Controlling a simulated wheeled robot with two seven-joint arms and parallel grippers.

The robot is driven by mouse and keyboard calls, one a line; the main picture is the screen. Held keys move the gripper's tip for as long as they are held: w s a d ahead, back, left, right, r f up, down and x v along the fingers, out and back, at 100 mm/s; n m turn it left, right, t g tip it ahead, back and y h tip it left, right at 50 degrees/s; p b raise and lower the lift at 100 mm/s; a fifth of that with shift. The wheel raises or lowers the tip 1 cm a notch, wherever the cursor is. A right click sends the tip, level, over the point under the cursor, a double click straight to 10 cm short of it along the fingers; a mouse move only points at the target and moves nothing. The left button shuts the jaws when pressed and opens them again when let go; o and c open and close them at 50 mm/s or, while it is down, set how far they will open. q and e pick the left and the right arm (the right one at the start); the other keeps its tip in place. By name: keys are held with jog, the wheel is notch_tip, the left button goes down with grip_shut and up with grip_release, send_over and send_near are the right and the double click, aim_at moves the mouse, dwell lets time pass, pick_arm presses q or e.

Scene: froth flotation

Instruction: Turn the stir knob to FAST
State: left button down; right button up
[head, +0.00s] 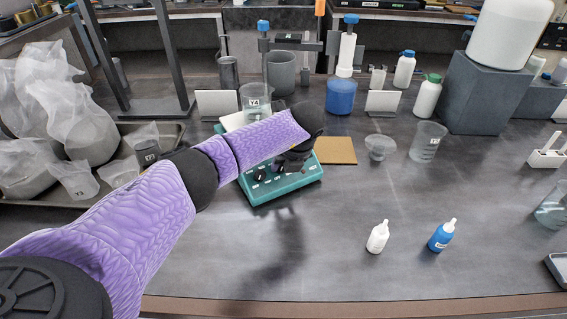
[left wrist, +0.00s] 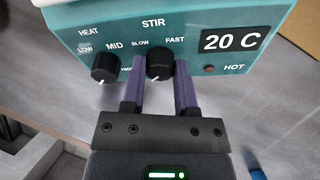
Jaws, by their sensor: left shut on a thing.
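The teal hotplate stirrer (head: 283,187) stands in the middle of the bench, with a beaker marked Y4 (head: 256,99) at its back. In the left wrist view its front panel (left wrist: 110,20) shows HEAT and STIR labels and a 20 C display (left wrist: 231,41). My left gripper (left wrist: 159,70) is shut on the black stir knob (left wrist: 159,60), one finger on each side, below the SLOW and FAST marks. A small pale mark shows low on the knob; its exact setting is hard to read. In the head view my left arm hides part of the stirrer and knob.
The black heat knob (left wrist: 105,67) sits just left of the stir knob. A white dropper bottle (head: 378,237) and a blue one (head: 441,236) stand front right. A tray (head: 178,140) with bagged items lies left. The bench front is mostly clear.

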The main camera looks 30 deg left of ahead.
pick_arm(q)
jog(key=m, duration=0.4)
jog(key=shift+d+m+g+y, duration=0.1)
jog(key=shift+m+g+y, duration=0.2)
jog(key=m+y, duration=0.1)
jog(key=m, duration=0.7)
jog(key=m+y, duration=0.1)
jog(key=m, duration=0.3)
jog(key=shift+d, duration=0.1)
jog(key=m+t+p, duration=0.1)
jog(key=m, duration=0.4)
jog(key=shift+y+p, duration=0.3)
jog(key=m+p, duration=0.1)
jog(key=m, duration=0.3)
jog(key=shift+m+t, duration=0.4)
jog(key=m+p, duration=0.1)
jog(key=m, duration=0.3)
jog(key=shift+s+m+t+p, duration=0.1)
jog(key=shift+m+t+p, duration=0.2)
jog(key=shift+t, duration=0.1)
jog(key=m+p, duration=0.1)
jog(key=m, duration=0.3)
jog(key=shift+t, duration=0.3)
jog(key=shift+m, duration=0.4)
